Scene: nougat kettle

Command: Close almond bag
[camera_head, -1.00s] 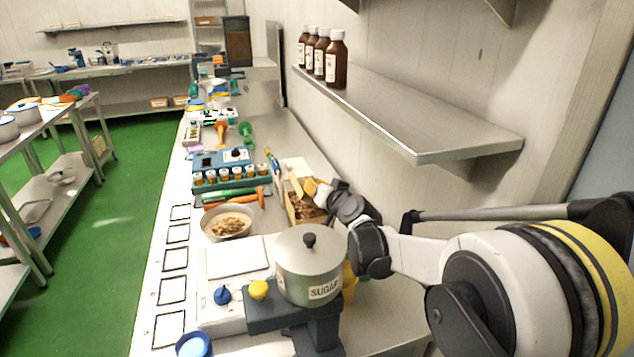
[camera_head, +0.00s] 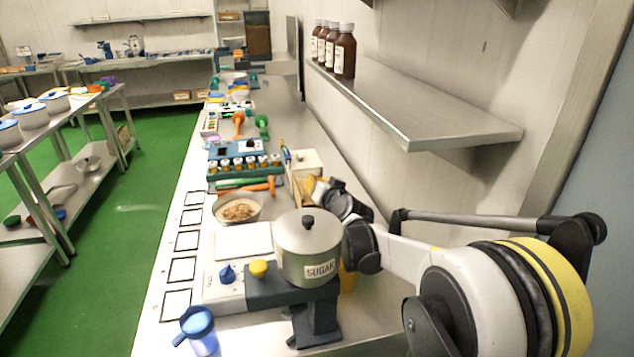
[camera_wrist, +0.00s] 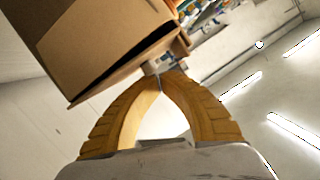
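The almond bag is a brown, box-like bag (camera_wrist: 95,40) filling the upper left of the wrist view, with a dark slit along its lower edge. In the head view only a narrow tan part of it (camera_head: 298,192) shows beside my gripper (camera_head: 314,190); the arm hides much of the rest. My gripper's yellow fingers (camera_wrist: 160,72) arch together in the wrist view and their tips meet close by the bag's lower right corner. I cannot make out any part of the bag between the tips.
A rack of small jars (camera_head: 244,165) and a white box (camera_head: 307,162) stand beyond. A metal shelf (camera_head: 410,110) overhangs the right side.

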